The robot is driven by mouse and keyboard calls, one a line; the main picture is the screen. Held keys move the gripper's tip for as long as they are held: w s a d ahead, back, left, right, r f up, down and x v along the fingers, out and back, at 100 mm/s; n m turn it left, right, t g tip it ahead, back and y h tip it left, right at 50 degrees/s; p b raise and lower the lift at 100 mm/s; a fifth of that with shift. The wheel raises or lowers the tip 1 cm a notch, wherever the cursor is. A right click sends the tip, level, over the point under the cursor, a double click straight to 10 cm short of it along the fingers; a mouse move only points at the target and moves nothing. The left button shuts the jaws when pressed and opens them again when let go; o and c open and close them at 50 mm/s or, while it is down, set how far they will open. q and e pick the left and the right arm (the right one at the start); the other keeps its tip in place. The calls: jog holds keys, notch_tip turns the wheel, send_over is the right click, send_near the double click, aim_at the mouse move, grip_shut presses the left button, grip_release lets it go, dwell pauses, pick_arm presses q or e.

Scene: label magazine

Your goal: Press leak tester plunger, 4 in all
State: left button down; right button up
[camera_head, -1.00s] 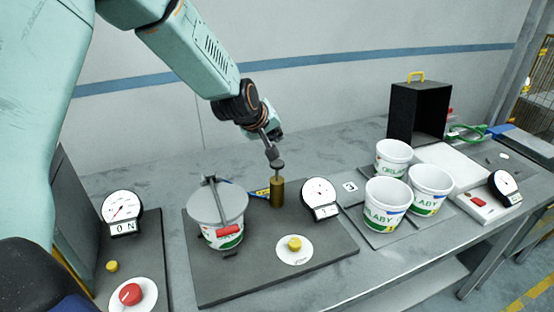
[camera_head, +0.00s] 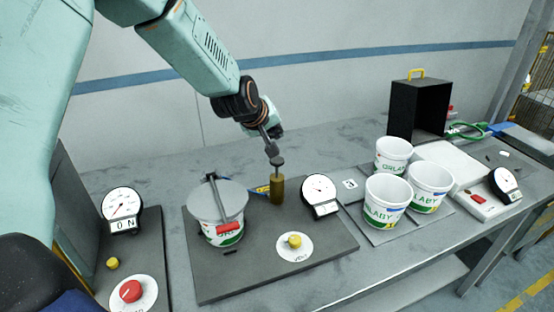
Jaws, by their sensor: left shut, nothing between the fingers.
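The leak tester stands on a dark plate (camera_head: 322,247) in the middle of the bench. Its plunger is a brass cylinder (camera_head: 277,191) with a dark round cap (camera_head: 277,161) on a rod above it. My left gripper (camera_head: 273,149) is shut and empty, pointing down just above the cap; I cannot tell whether it touches. A white tub (camera_head: 220,236) sits at the plate's left under a grey round lid (camera_head: 218,203) with a red-handled clamp. A dial gauge (camera_head: 318,188) with a small display stands right of the plunger; its digits are too small to read. My right gripper is not in view.
A yellow button (camera_head: 294,241) sits at the plate's front. Several white labelled tubs (camera_head: 386,203) and a black box (camera_head: 418,108) stand at right. Bench behind the plunger is clear.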

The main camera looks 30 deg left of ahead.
pick_arm(q)
jog(key=shift+r, duration=0.1)
dwell(0.7)
notch_tip(320, 180, up, 4)
jog(key=p, duration=0.3)
jog(key=shift+s, duration=0.1)
jog(key=shift+f, duration=0.2)
jog(key=b, duration=0.6)
send_over(275, 161)
notch_tip(275, 161, down, 7)
jog(key=shift+f+b, duration=0.9)
jog(key=shift+b, duration=0.2)
dwell(0.5)
